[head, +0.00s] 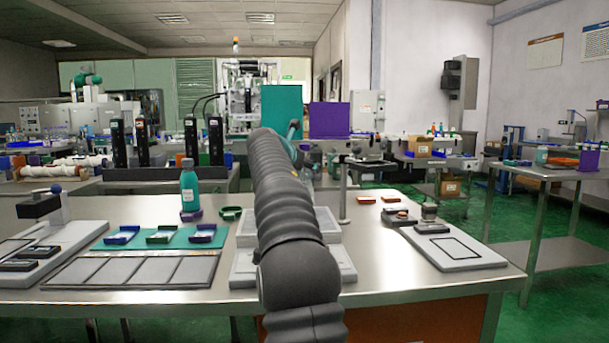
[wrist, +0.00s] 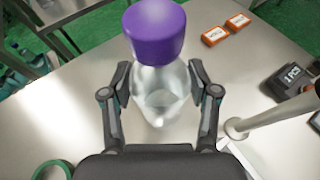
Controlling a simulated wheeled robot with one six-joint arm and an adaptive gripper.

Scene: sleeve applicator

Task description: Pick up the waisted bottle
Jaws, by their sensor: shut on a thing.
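In the wrist view, a clear bottle (wrist: 158,108) with a purple cap (wrist: 154,30) is between the two fingers of my gripper (wrist: 160,72). The fingers press on its sides just below the cap, one on each side. The bottle's lower part is hidden behind the gripper's body, so I cannot tell whether it touches the table. In the head view my own arm hides the gripper and the bottle.
The steel table (head: 390,280) holds a teal mat (head: 135,243) with coloured clips, grey panels (head: 130,270) and a green ring (head: 230,213). A thin post (head: 344,190) stands right of my arm. Orange boxes (head: 392,198) and a grey board (head: 458,250) lie further right.

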